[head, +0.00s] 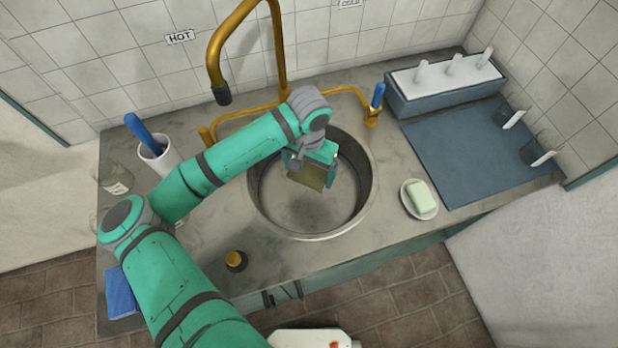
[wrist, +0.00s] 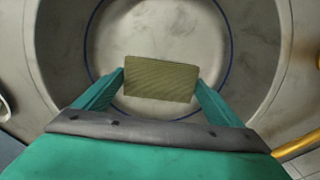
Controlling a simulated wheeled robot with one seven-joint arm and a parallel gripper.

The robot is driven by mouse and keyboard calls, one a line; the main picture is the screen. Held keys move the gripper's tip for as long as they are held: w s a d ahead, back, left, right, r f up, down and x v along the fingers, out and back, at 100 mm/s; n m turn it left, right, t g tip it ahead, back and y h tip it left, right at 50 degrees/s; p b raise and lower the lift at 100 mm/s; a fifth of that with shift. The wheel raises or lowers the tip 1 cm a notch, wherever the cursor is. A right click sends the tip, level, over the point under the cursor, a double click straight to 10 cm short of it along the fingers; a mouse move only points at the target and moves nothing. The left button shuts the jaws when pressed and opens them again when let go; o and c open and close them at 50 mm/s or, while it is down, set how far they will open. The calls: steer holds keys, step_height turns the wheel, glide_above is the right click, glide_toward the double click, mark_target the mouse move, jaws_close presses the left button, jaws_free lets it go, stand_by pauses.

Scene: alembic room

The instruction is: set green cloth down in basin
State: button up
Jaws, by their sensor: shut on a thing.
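The green cloth (head: 308,177) is a folded olive-green rectangle; it also shows in the wrist view (wrist: 160,79). My gripper (head: 311,168) is shut on it, with one finger at each side edge in the wrist view (wrist: 160,84). The basin (head: 318,218) is a round grey sink set in the counter. The gripper and cloth are over the basin's opening, and the wrist view looks down to its floor (wrist: 158,30). The cloth seems held above the floor; the exact gap cannot be told. The basin is otherwise empty where visible.
A brass faucet (head: 280,50) arches behind the basin. A soap dish with pale green soap (head: 420,197) sits right of it, beside a blue-grey mat (head: 470,150). At left are a white cup with a blue-handled tool (head: 158,156), a glass jar (head: 115,180) and a blue cloth (head: 121,293).

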mark_target(309, 192)
step_height(309, 192, down, 10)
steer(key=shift+r, duration=0.1)
stand_by(0.4)
steer(key=o, duration=0.9)
steer(key=shift+w, duration=0.1)
step_height(309, 192, up, 12)
steer(key=shift+r, duration=0.1)
stand_by(0.4)
